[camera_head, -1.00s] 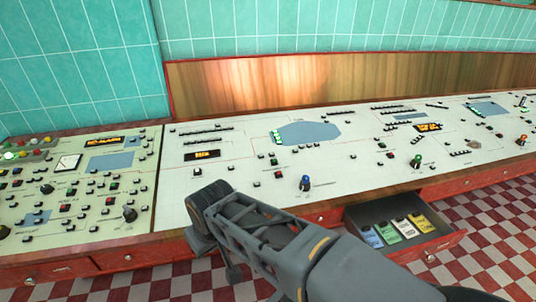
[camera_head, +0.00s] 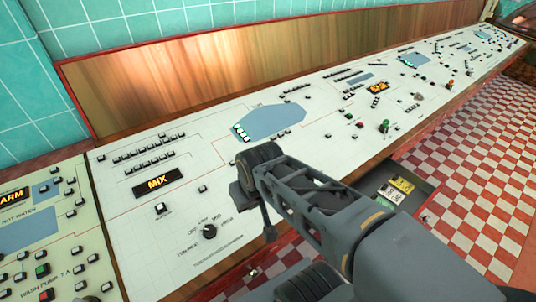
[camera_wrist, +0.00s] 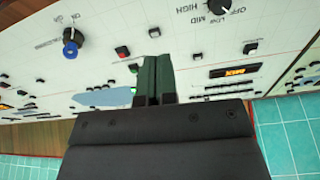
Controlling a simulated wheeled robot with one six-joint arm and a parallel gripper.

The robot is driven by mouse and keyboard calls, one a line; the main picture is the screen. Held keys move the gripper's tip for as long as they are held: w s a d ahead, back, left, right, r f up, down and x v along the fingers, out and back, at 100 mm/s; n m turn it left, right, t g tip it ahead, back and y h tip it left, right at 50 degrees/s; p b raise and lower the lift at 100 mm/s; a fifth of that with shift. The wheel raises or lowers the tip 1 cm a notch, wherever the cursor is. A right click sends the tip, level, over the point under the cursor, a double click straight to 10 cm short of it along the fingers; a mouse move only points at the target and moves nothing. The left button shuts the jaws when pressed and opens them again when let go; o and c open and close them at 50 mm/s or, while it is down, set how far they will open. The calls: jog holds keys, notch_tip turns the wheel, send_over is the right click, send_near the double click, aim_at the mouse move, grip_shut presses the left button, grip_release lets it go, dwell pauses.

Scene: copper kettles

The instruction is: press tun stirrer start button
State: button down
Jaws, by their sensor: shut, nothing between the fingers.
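My gripper (camera_wrist: 158,62) shows in the wrist view with its two dark green fingers shut together and empty, over the white panel. A button (camera_wrist: 154,61) shows at the fingertips, partly covered; contact cannot be told. A red button (camera_wrist: 122,53) in a dark frame sits left of them. The head view shows the display (camera_head: 158,182) and dial (camera_head: 208,230) too. There my arm hides the gripper and fingertip area. No label naming the stirrer start button is readable.
A blue-grey screen (camera_head: 272,122) with lit green buttons lies behind my arm. The wood backboard (camera_head: 220,75) rises behind the console.

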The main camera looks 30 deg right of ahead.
jog(key=shift+w+d, duration=0.1)
jog(key=shift+w, duration=0.05)
jog(key=w+d+m+y+p, duration=0.1)
jog(key=w+m+y+p, duration=0.3)
jog(key=w+m, duration=1.05)
jog(key=w+d+m+t+y, duration=0.1)
jog(key=w+d+m, duration=0.1)
jog(key=m, duration=0.5)
jog(key=w+d+f+m+t, duration=0.1)
jog(key=w+d+m+t, duration=0.1)
jog(key=d+m, duration=0.3)
jog(key=w+d+m+t+y+p, duration=0.1)
jog(key=d+m, duration=0.3)
jog(key=m, duration=0.5)
jog(key=shift+w+f+m+t+y, duration=0.15)
jog(key=shift+w+m+t+y, duration=0.2)
jog(key=shift+w+t, duration=0.4)
